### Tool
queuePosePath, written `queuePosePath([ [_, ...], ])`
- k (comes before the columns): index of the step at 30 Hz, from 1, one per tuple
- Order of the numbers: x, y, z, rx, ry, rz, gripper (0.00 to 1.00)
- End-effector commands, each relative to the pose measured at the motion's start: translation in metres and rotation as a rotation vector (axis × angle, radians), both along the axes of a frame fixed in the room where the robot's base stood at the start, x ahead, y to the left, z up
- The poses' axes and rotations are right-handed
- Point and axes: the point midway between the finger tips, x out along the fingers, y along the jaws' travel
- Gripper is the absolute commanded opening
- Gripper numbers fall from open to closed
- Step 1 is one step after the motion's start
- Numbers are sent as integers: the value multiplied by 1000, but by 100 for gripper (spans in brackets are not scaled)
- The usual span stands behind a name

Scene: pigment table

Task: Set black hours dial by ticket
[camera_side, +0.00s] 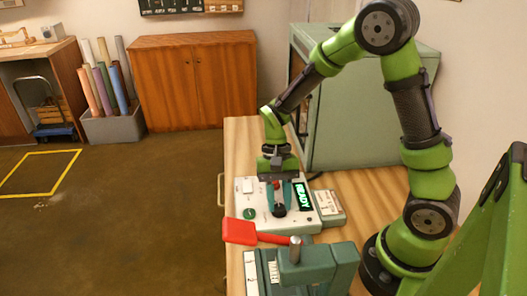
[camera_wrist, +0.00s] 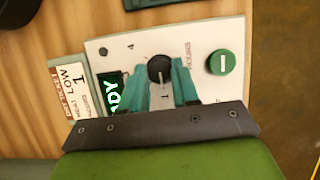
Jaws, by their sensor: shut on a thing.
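The black hours dial (camera_wrist: 160,69) is a round knob on a white panel (camera_wrist: 205,38), with "HOURS" printed beside it. It also shows in the side view (camera_side: 279,210). My gripper (camera_wrist: 162,84) points down at the panel, its two teal fingers shut on either side of the dial. In the side view my gripper (camera_side: 279,204) stands over the dial. A pale line on the knob points toward the fingers' side; its exact setting is hard to read. The ticket (camera_wrist: 66,90) beside the panel shows "1" and "LOW"; it also shows in the side view (camera_side: 328,202).
In front stands a teal device (camera_side: 320,268) with a red paddle lever (camera_side: 240,232). A green cabinet (camera_side: 350,125) stands behind.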

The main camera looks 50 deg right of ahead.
Motion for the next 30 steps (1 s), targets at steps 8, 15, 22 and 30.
queuePosePath([
  [8, 0, 0, 1, 1, -2, -34, 0],
  [15, 0, 0, 1, 0, -3, -34, 0],
  [22, 0, 0, 1, 0, -2, -33, 55],
  [30, 0, 0, 1, 0, -1, -33, 55],
])
